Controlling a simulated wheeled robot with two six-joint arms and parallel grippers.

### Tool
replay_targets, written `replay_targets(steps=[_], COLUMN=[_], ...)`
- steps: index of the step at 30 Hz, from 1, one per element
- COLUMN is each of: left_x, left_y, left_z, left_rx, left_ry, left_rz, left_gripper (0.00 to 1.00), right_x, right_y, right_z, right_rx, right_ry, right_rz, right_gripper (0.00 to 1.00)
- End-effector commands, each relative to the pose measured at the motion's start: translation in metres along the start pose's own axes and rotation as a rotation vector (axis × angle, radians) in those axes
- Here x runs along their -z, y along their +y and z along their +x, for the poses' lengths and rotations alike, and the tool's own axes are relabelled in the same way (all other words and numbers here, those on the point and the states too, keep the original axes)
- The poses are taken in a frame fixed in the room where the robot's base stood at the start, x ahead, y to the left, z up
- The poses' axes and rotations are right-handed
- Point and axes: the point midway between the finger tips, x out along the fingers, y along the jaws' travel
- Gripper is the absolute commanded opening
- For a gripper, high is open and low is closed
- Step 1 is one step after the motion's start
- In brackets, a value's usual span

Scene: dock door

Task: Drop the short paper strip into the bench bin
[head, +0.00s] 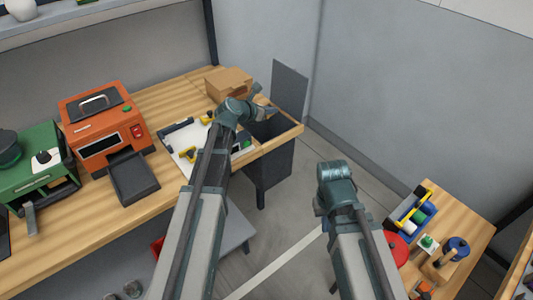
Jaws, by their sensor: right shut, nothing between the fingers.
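The bench bin (268,165) is a dark grey box at the right end of the long wooden bench, with its dark opening framed by the bench edge. My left gripper (265,101) is over the near side of that opening, with its fingers apparently spread. I see no paper strip between them. I cannot make out the short paper strip anywhere; the bin's inside is mostly hidden. My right gripper (334,172) is over the floor, to the right of the bin and apart from everything. It is shut and empty, with its fingertips mostly hidden.
A cardboard box (228,83) stands behind my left gripper. A white board with tools (185,140), an orange machine (103,125) and a green machine (40,165) are on the bench. A small table (470,205) with coloured items stands at right.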

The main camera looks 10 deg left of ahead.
Motion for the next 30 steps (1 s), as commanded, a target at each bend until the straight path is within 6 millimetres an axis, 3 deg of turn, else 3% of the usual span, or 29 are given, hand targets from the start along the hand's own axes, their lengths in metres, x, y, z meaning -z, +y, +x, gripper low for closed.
replay_targets(steps=[1, 6, 17, 20, 30], left_x=[0.0, 0.0, -0.001, -0.002, -0.003], left_y=[0.0, 0.0, 0.0, 0.0, -0.002], left_z=[0.0, 0.0, -0.005, -0.019, -0.092], left_rx=[0.0, 0.0, -0.001, -0.002, -0.003], left_ry=[0.0, 0.0, 0.0, 0.0, 0.0], left_rz=[0.0, 0.0, 0.0, -0.001, -0.002], left_gripper=[0.05, 0.36, 0.37, 0.37, 0.37], right_x=[0.0, 0.0, 0.0, -0.001, -0.003], right_y=[0.0, 0.0, 0.0, 0.001, 0.004], right_z=[0.0, 0.0, -0.003, -0.011, -0.047], right_rx=[0.0, 0.0, 0.0, 0.0, 0.0], right_ry=[0.0, 0.0, 0.0, 0.0, 0.0], right_rz=[0.0, 0.0, 0.0, 0.0, 0.0], right_gripper=[0.0, 0.0, 0.0, 0.0, 0.0])
